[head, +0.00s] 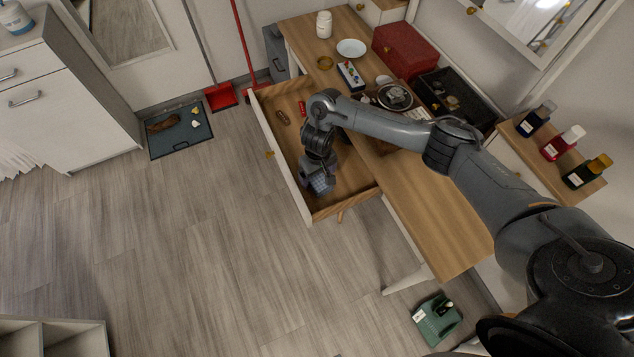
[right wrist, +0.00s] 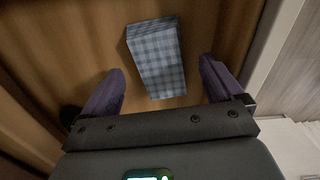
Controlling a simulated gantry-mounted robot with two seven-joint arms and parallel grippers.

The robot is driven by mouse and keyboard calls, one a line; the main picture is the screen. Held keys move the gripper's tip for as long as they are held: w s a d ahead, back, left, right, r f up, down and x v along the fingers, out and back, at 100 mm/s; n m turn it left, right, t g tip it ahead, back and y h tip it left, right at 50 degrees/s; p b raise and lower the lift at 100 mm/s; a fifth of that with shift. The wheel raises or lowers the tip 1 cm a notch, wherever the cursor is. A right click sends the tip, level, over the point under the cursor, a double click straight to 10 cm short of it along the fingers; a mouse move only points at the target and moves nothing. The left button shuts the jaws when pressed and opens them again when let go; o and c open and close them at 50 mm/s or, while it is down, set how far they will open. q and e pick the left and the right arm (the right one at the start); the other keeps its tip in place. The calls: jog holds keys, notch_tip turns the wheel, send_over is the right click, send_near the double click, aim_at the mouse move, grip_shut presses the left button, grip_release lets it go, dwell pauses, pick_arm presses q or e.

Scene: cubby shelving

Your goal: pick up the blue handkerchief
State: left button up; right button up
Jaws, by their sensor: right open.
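The blue handkerchief (right wrist: 157,62) is a folded, blue-grey checked cloth lying on the wooden drawer bottom (right wrist: 60,50) in the right wrist view. My right gripper (right wrist: 161,85) is open above it, with the cloth's near end between the two fingers and its far end beyond them. I cannot tell whether the fingers touch it. In the head view my right gripper (head: 319,186) reaches down into the front part of the open drawer (head: 345,203) and largely hides the cloth. My left gripper is not in view.
The drawer's white front (head: 285,170) and wooden walls stand close around my right gripper. A small red item (head: 302,107) and a brown item (head: 284,118) lie farther back in the drawer. The desk top (head: 440,205) beside it holds a red box (head: 404,50) and a black tray (head: 452,99).

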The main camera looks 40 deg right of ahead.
aim_at(317, 180)
notch_tip(317, 180, down, 3)
jog(key=shift+r+b, duration=0.2)
jog(key=shift+b, duration=0.3)
jog(key=shift+r, duration=0.1)
jog(key=c, duration=1.1)
